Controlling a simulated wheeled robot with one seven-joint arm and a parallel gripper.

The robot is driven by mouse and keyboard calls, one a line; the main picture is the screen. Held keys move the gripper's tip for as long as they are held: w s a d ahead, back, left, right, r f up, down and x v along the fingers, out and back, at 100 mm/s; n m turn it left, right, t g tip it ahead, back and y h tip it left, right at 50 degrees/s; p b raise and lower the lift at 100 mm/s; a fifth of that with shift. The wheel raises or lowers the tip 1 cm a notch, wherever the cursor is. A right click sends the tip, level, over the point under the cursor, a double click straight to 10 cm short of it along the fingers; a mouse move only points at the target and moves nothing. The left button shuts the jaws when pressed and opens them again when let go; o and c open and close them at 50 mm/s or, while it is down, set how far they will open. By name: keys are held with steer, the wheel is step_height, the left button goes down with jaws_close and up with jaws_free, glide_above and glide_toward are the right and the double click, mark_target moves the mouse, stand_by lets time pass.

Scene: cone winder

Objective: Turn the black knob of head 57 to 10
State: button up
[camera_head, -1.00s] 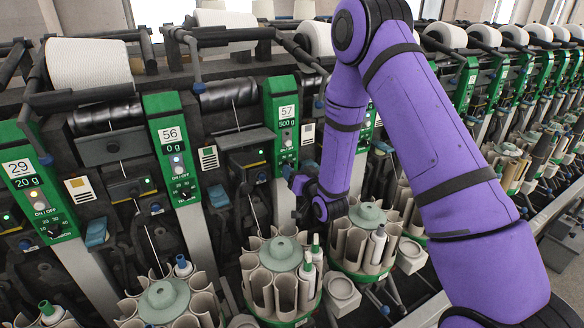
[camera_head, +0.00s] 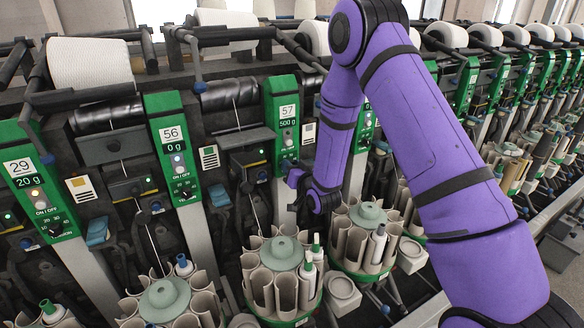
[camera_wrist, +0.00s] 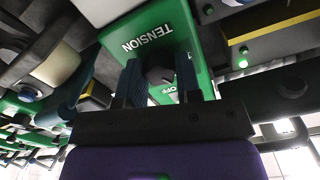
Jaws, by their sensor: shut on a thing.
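The head 57 panel (camera_head: 286,110) is a green panel with a "57" label and a "500 g" display, just left of my forearm in the head view. My gripper (camera_wrist: 159,82) is at its lower end, its two dark fingers on either side of the black knob (camera_wrist: 158,73). The fingers are shut on the knob, which shows as a dark round shape between them. The word "TENSION" appears upside down on the green panel (camera_wrist: 158,38) in the wrist view. The knob's scale and pointer are mostly hidden, so its setting cannot be read.
The head 56 panel (camera_head: 172,150) reads "0 g" to the left, and the head 29 panel (camera_head: 40,190) reads "20 g" farther left. Round green-based tube holders (camera_head: 283,254) stand below. White yarn cones (camera_head: 90,65) lie along the top. More heads run off to the right.

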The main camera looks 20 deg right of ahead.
steer(key=shift+n, duration=5)
steer(key=o, duration=0.9)
steer(key=s, duration=0.3)
steer(key=s+d, duration=0.1)
steer(key=s, duration=0.3)
steer(key=s+d, duration=0.1)
steer(key=s, duration=0.2)
steer(key=shift+s, duration=0.35)
